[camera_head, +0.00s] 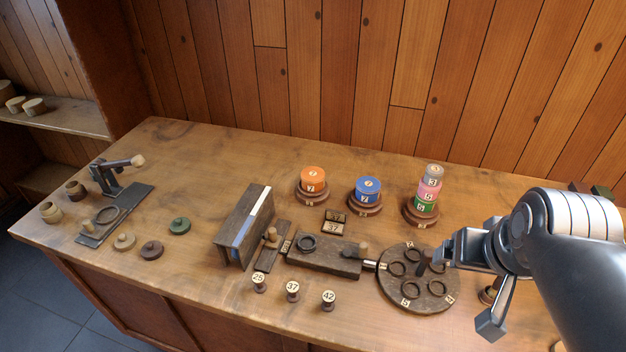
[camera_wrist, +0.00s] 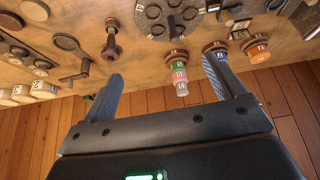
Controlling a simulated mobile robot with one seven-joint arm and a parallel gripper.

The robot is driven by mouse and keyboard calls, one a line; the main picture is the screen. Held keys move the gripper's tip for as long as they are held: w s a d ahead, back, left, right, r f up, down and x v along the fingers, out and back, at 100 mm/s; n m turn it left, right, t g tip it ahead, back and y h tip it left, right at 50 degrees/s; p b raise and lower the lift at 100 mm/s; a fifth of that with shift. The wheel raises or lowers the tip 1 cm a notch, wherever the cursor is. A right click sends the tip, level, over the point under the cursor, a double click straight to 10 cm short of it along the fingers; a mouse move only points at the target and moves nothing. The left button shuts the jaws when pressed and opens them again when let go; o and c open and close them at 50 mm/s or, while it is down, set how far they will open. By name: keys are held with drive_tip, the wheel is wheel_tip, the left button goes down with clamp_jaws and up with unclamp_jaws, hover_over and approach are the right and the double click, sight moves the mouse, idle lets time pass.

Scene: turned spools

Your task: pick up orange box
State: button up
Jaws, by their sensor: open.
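The orange box (camera_head: 313,178) is a short round drum with a pale numbered label on its top and side. It sits upright on a round brown stand at the back of the table. It also shows at the right of the wrist view (camera_wrist: 257,53), outside my right-hand finger. My gripper (camera_head: 472,285) is open and empty at the right of the head view, well to the right of the orange box and apart from it. In the wrist view, its two fingers (camera_wrist: 160,75) are spread wide, with a green, pink and grey stack beyond the gap.
A blue drum (camera_head: 368,188) and the stacked drums (camera_head: 428,190) stand right of the orange box. In front are a round ringed plate (camera_head: 418,302), number tiles (camera_head: 333,227) and several numbered spools. A dark slotted block (camera_head: 240,228) stands left. The wooden wall is close behind.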

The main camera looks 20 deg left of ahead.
drive_tip(key=w+a+r+n, duration=0.2)
drive_tip(key=w+a, duration=0.4)
drive_tip(key=w, duration=0.5)
drive_tip(key=n+g+y, duration=0.2)
drive_tip(key=n+y, duration=0.1)
drive_tip(key=n, duration=0.2)
approach(314, 175)
drive_tip(key=x, duration=0.5)
drive_tip(key=shift+s+a+f, duration=0.1)
drive_tip(key=shift+s+f, duration=0.1)
drive_tip(key=shift+s, duration=0.05)
drive_tip(key=shift+w+x, duration=0.15)
drive_tip(key=shift+x, duration=1.35)
drive_tip(key=shift+w+x, duration=0.15)
drive_tip(key=shift+x, duration=1.3)
drive_tip(key=shift+r, duration=0.1)
drive_tip(key=shift+c, duration=0.5)
